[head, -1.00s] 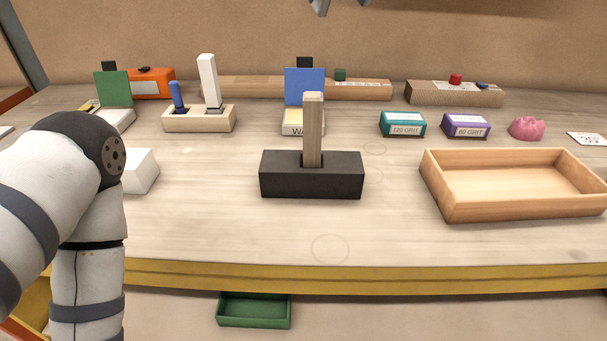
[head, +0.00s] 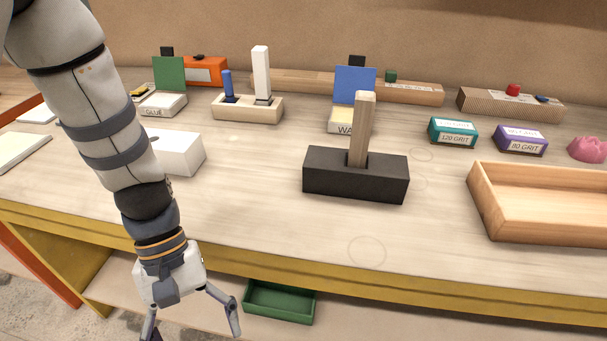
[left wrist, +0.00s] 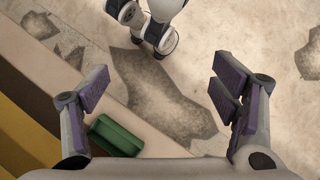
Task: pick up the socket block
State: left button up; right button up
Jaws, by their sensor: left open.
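The socket block, a black rectangular block (head: 330,176), sits on the workbench in the middle of the head view. A pale wooden post (head: 361,130) stands upright in the opening in its top. My left gripper (head: 194,322) hangs in front of the bench's front edge, low and to the left of the block. It points down, is open and has nothing between its fingers. The left wrist view shows its two spread fingers (left wrist: 162,92) above the floor; the block is not in that view. My right gripper is not in view.
A wooden tray (head: 485,205) stands right of the block. A white box (head: 178,153) is on the left, near my left arm. A two-peg wooden holder (head: 247,110) and a blue panel (head: 355,85) stand behind. A green bin (head: 279,302) is below the bench edge (head: 400,296).

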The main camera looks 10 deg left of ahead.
pick_arm(q)
jog(key=w+d+r+n+h, duration=0.1)
jog(key=w+d+r+h, duration=0.15)
jog(key=r, duration=0.35)
jog(key=n+t+h, duration=0.2)
jog(key=n+t, duration=0.2)
jog(key=n, duration=0.1)
send_near(342, 169)
jog(key=s+a+f, duration=0.1)
jog(key=s+f, duration=0.1)
jog(key=s+a+f, duration=0.1)
jog(key=s+f, duration=0.1)
jog(key=s+a+f, duration=0.1)
jog(key=s+f, duration=0.1)
jog(key=shift+s+a, duration=0.15)
jog(key=shift+a, duration=0.25)
jog(key=w+d+r+n+t, duration=0.1)
jog(key=w+d+r+n, duration=0.1)
jog(key=w+r+n, duration=0.4)
jog(key=shift+m+h, duration=0.35)
jog(key=shift+m, duration=0.25)
jog(key=x, duration=0.4)
jog(key=w+x, duration=0.1)
jog(key=x, duration=0.3)
jog(key=w+x, duration=0.1)
jog(key=x, duration=0.4)
jog(key=shift+w+a+f, duration=0.1)
jog(key=shift+a+f, duration=0.2)
jog(key=shift+a, duration=0.05)
jog(key=shift+c, duration=0.6)
